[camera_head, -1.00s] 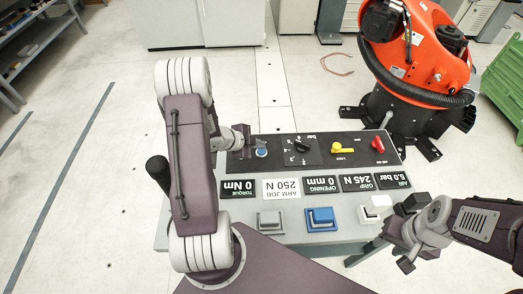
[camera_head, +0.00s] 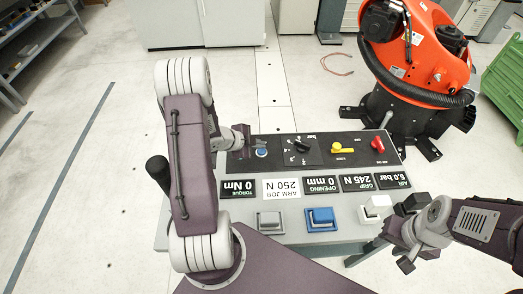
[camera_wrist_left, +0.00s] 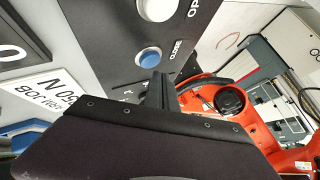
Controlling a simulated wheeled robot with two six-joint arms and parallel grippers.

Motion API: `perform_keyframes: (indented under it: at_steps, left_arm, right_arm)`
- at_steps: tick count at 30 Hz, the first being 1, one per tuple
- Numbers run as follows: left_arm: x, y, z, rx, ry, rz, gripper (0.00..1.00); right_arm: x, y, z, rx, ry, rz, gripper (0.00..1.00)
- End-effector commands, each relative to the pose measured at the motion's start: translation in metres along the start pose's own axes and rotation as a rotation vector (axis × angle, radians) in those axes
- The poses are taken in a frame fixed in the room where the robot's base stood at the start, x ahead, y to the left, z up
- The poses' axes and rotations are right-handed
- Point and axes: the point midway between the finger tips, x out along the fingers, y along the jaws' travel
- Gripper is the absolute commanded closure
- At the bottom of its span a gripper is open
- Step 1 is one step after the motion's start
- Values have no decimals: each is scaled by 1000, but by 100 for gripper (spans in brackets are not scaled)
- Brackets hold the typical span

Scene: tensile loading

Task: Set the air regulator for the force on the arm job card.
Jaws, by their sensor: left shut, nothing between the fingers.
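The job card (camera_head: 281,188) stands among the black readouts and reads "ARM JOB 250 N", upside down in the head view. The air regulator appears to be the black knob (camera_head: 303,146) on the dark panel, with a dial and "bar" marking. My left gripper (camera_head: 246,142) is shut and empty at the panel's left end, close to a blue button (camera_head: 261,152). The button also shows beyond the fingers in the left wrist view (camera_wrist_left: 149,58). My right gripper (camera_head: 398,246) hangs at the table's right front corner; its finger gap is unclear.
An orange robot (camera_head: 420,55) stands behind right; a green crate (camera_head: 506,85) is beyond.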

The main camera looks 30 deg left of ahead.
Motion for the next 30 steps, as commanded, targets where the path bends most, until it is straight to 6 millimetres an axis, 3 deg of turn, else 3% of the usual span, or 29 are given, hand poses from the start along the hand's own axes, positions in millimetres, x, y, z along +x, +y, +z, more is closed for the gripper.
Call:
perform_keyframes:
  at_steps: [30]
  left_arm:
    - [9,6,6,0,0,0,100]
  right_arm:
    - [9,0,1,0,0,0,64]
